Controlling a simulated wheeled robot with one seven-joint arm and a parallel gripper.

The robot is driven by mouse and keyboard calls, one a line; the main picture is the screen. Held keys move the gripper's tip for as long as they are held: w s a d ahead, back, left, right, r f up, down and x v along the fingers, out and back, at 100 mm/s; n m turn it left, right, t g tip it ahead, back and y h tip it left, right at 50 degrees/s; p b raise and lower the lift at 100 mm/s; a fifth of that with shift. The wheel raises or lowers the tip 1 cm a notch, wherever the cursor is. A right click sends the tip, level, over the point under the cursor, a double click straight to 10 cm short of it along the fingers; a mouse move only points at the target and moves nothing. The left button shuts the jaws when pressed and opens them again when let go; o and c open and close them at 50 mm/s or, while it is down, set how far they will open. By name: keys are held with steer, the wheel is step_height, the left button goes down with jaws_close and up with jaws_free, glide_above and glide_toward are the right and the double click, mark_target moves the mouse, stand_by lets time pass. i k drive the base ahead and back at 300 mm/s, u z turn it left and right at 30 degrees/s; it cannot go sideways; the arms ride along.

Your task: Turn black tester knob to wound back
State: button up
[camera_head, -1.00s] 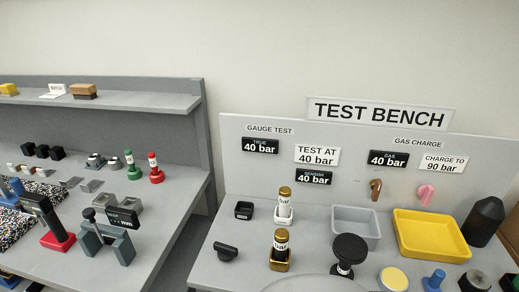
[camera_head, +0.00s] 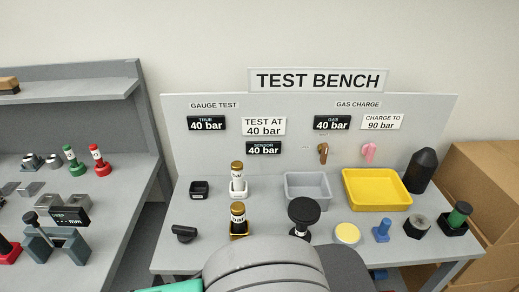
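Two black knob-like things are on the test bench (camera_head: 165,262), and I cannot tell for sure which is the tester knob. A large round black knob (camera_head: 304,209) stands upright right of centre. A smaller black knob (camera_head: 184,233) with a bar-like grip sits at the front left. Gauge displays read TRUE 40 bar (camera_head: 206,123), SENSOR 40 bar (camera_head: 263,148) and GAS 40 bar (camera_head: 332,122). A gold-topped gauge (camera_head: 238,213) stands between the knobs, in a gold-coloured holder; another (camera_head: 237,172) stands behind in a white holder. My gripper is out of view; a grey part of my arm shows at the bottom.
A grey tray (camera_head: 307,186) and a yellow tray (camera_head: 377,190) stand at the back. A yellow disc (camera_head: 347,233), a blue piece (camera_head: 382,230) and a hex nut (camera_head: 416,226) are at right. Cardboard boxes (camera_head: 490,190) stand beyond. A shelf unit (camera_head: 85,90) is at left.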

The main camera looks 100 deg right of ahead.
mark_target(185, 235)
steer(key=z, duration=0.05)
steer(key=k, duration=0.5)
steer(key=z, duration=1)
steer(key=i, duration=0.3)
steer(key=z, duration=1.2)
steer(key=k, duration=1.1)
steer(key=u, duration=1)
steer(key=i, duration=0.75)
steer(key=z, duration=0.2)
